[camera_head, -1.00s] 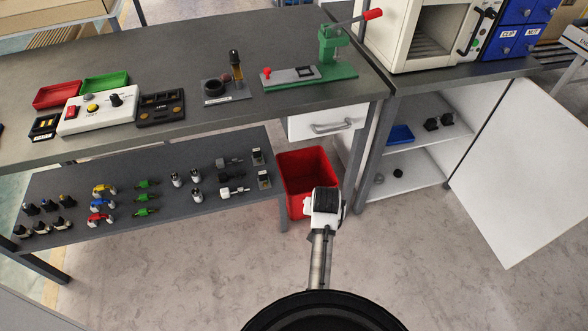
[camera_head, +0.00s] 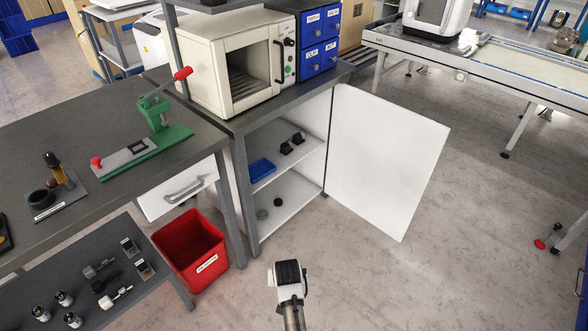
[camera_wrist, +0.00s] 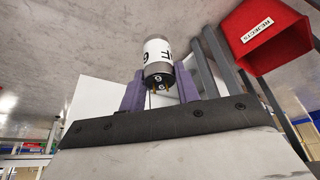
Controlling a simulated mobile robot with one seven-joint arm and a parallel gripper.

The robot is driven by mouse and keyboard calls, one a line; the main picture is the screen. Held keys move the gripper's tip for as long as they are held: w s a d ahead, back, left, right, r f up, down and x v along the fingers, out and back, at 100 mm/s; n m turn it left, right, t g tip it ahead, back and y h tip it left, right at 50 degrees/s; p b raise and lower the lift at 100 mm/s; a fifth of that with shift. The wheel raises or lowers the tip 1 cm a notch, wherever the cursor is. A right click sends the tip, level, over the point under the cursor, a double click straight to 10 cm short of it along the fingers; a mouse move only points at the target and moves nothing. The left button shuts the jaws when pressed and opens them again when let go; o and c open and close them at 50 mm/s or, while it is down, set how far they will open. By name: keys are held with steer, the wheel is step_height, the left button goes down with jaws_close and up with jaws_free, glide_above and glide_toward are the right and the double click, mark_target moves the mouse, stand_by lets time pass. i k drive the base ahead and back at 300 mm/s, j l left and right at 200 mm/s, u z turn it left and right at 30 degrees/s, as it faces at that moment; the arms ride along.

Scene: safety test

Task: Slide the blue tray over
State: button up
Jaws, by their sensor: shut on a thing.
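The blue tray (camera_head: 262,169) lies on the upper shelf of the open cabinet, near its left side, in the head view. My gripper (camera_wrist: 160,88) has purple fingers and is shut on a white and grey cylinder (camera_wrist: 158,55) with dark lettering in the wrist view. In the head view my wrist is low in the middle, in front of the cabinet and well apart from the tray. The fingers and the cylinder are hidden there.
Dark small parts (camera_head: 292,143) sit right of the tray on the same shelf. The white cabinet door (camera_head: 385,160) stands wide open to the right. A red rejects bin (camera_head: 190,252) stands left of my wrist. The floor right of my wrist is clear.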

mark_target(258, 170)
steer(key=i+z, duration=0.7)
steer(key=i, duration=0.15)
